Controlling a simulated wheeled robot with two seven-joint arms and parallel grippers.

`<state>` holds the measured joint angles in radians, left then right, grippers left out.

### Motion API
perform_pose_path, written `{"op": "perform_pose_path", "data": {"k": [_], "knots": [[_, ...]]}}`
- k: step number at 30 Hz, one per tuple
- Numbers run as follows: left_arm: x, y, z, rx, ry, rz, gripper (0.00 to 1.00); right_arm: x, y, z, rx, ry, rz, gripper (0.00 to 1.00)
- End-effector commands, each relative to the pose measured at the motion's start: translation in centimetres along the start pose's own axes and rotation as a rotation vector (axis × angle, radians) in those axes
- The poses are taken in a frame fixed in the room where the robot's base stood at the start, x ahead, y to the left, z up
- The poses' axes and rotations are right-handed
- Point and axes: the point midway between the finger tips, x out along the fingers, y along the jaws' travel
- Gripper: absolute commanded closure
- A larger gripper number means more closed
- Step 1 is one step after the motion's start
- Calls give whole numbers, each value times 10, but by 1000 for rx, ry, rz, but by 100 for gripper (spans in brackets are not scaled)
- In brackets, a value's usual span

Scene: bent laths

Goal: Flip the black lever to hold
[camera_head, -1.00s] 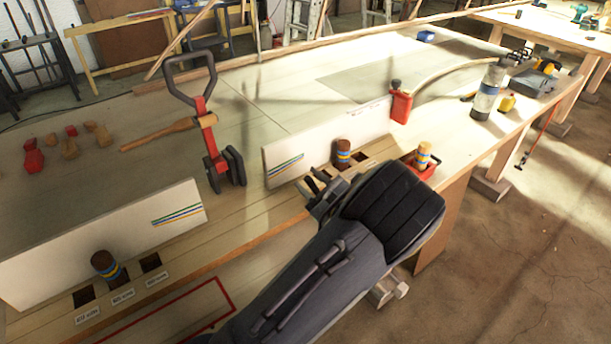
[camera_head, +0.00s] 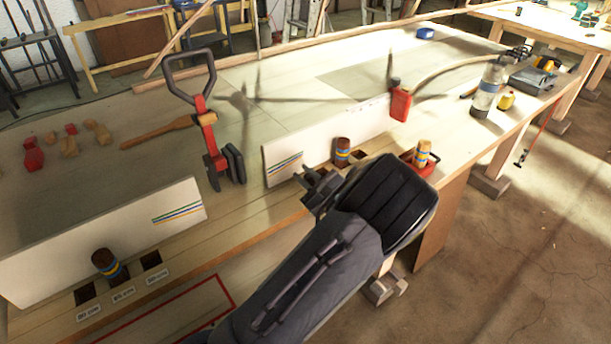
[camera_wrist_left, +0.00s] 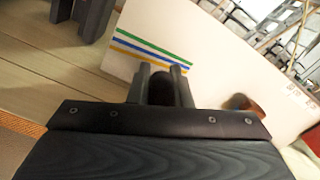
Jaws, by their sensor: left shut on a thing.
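My left gripper (camera_head: 318,187) is at the near edge of the bench, in front of the right white panel (camera_head: 325,143). In the left wrist view its two fingers (camera_wrist_left: 162,88) are closed around a dark, rounded thing (camera_wrist_left: 161,90), which appears to be the black lever. In the head view the gripper hides this thing. A brown peg with blue and yellow bands (camera_head: 342,151) stands just beyond the gripper; it shows blurred at the right in the wrist view (camera_wrist_left: 241,103). My right gripper is not in view.
A red clamp with a black handle (camera_head: 207,130) stands left of the gripper. The left white panel (camera_head: 105,240) has another banded peg (camera_head: 106,263) and labelled square holes before it. A red bottle (camera_head: 401,103) and red tray (camera_head: 428,168) are at the right.

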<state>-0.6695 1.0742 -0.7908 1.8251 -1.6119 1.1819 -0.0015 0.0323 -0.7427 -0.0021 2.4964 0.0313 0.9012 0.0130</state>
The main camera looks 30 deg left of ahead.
Motion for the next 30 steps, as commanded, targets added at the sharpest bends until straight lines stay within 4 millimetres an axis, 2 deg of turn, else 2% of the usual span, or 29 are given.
{"op": "perform_pose_path", "data": {"k": [11,30], "knots": [[0,-7,2,91,0,0,100,-10,-5,-5,0,0,0,56],[0,-39,-11,625,0,0,100,-45,-20,-23,0,0,0,56]]}}
